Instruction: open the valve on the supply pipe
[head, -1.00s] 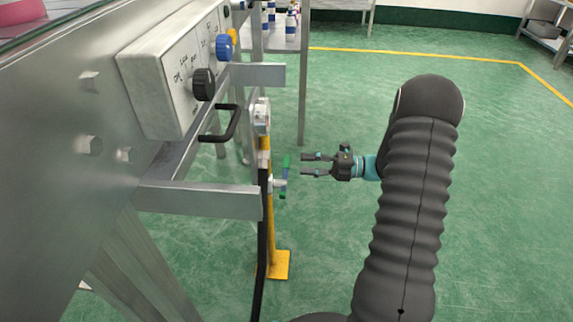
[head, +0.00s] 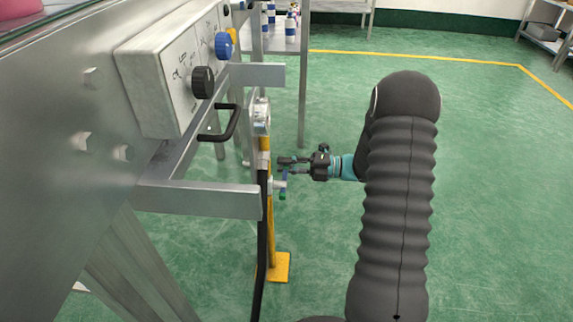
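The valve (head: 272,185) sits low on the yellow supply pipe (head: 270,222), left of the picture's middle. Its slim handle shows green at its lower end (head: 282,196) and bluish higher up. The handle's upper part is hidden by the fingers. My gripper (head: 283,166) reaches in from the right, with its fingertips at the upper part of the handle. A gap shows between the two fingers, so it is open. I cannot tell whether the fingers touch the handle.
A metal frame bar (head: 205,199) and a black hose (head: 262,235) are close left of the valve. A control box (head: 165,80) with black and blue knobs and a black bar handle (head: 228,125) are above. Green floor (head: 490,200) on the right is clear.

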